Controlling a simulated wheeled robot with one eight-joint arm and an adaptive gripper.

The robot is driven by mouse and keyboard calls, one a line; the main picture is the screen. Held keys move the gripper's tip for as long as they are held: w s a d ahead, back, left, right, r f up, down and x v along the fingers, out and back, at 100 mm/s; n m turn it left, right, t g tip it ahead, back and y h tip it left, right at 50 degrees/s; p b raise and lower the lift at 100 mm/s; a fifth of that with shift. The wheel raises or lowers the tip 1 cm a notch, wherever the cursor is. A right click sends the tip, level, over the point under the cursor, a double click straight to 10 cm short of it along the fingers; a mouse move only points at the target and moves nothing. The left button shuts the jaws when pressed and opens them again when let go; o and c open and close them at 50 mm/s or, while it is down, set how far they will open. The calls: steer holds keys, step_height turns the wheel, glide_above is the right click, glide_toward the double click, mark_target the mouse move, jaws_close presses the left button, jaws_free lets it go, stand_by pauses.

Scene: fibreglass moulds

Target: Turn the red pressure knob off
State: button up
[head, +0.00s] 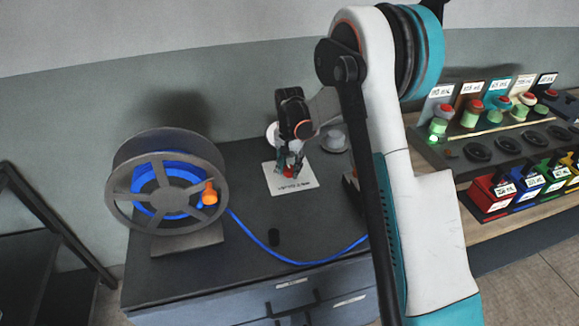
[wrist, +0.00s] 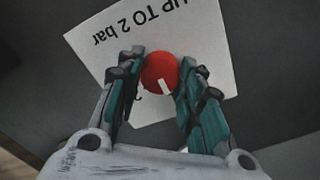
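The red pressure knob (wrist: 158,68) is round with a white pointer mark, which points towards the lower right in the wrist view. It sits on a white card (wrist: 205,30) lettered "UP TO 2 bar", seen upside down there. My gripper (wrist: 161,72) has one dark green finger on each side of the knob, and both appear to touch it. In the head view my gripper (head: 291,168) reaches down over the card (head: 278,184) on the dark cabinet top, and only a little of the red knob (head: 289,173) shows between the fingers.
A hose reel (head: 125,203) with blue hose and an orange fitting stands left on the cabinet (head: 200,270). The blue hose (head: 290,261) runs across the front of the top. A shelf with coloured bins (head: 490,195) is at right.

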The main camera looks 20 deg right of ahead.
mark_target(290, 168)
steer(key=shift+n, duration=0.3)
steer(key=n, duration=0.5)
steer(key=shift+n, duration=0.3)
steer(key=n, duration=0.5)
steer(key=shift+n, duration=0.3)
stand_by(0.3)
steer(key=o, duration=1.1)
steer(key=shift+c, duration=0.2)
step_height(290, 168, up, 12)
